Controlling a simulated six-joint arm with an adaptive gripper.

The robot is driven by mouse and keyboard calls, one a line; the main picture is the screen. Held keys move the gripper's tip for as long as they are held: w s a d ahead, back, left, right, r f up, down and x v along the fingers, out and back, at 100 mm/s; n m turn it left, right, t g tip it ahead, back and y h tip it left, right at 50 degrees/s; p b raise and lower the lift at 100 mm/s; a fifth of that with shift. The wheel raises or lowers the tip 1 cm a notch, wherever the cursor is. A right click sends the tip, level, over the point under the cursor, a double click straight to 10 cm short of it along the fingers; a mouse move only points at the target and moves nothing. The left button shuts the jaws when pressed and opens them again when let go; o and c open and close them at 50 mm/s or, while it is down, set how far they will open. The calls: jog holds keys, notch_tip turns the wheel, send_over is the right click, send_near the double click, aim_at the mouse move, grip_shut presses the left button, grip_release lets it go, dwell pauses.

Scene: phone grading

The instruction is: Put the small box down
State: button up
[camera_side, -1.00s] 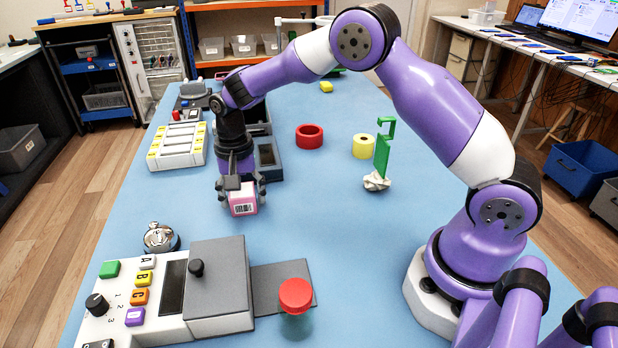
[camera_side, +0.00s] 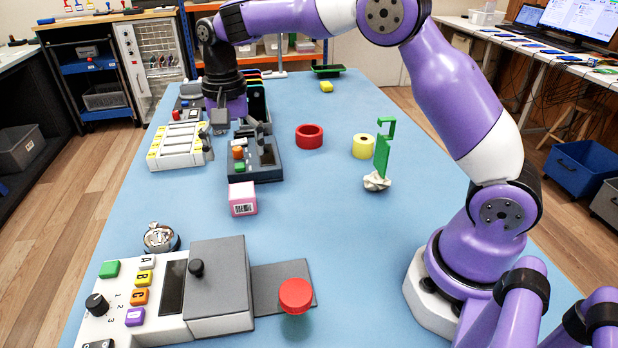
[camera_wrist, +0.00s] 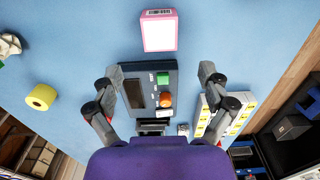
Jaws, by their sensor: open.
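The small pink box (camera_side: 242,199) with a barcode label on its side stands on the blue table in the side view. In the wrist view the box (camera_wrist: 159,32) shows its white top, beyond the fingertips and apart from them. My gripper (camera_side: 236,146) is open and empty. It is raised above and behind the box, over the dark device with an orange and a green button (camera_side: 255,163). In the wrist view the two fingers of my gripper (camera_wrist: 162,75) are spread wide on either side of that device.
A white rack (camera_side: 176,146) stands left of the dark device. A red ring (camera_side: 309,137), a yellow roll (camera_side: 363,147) and a green hook-shaped piece (camera_side: 382,152) stand to the right. The control panel (camera_side: 150,297) and a red button (camera_side: 295,295) are in front. Table around the box is clear.

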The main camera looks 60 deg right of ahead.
jog(key=s+d+r+n+t, duration=0.1)
jog(key=s+r+n+t, duration=0.25)
jog(key=s+r, duration=0.55)
jog(key=s+d+f+n+t, duration=0.1)
jog(key=s+n, duration=0.4)
jog(key=s, duration=0.6)
notch_tip(320, 180, down, 2)
jog(key=shift+t, duration=0.55)
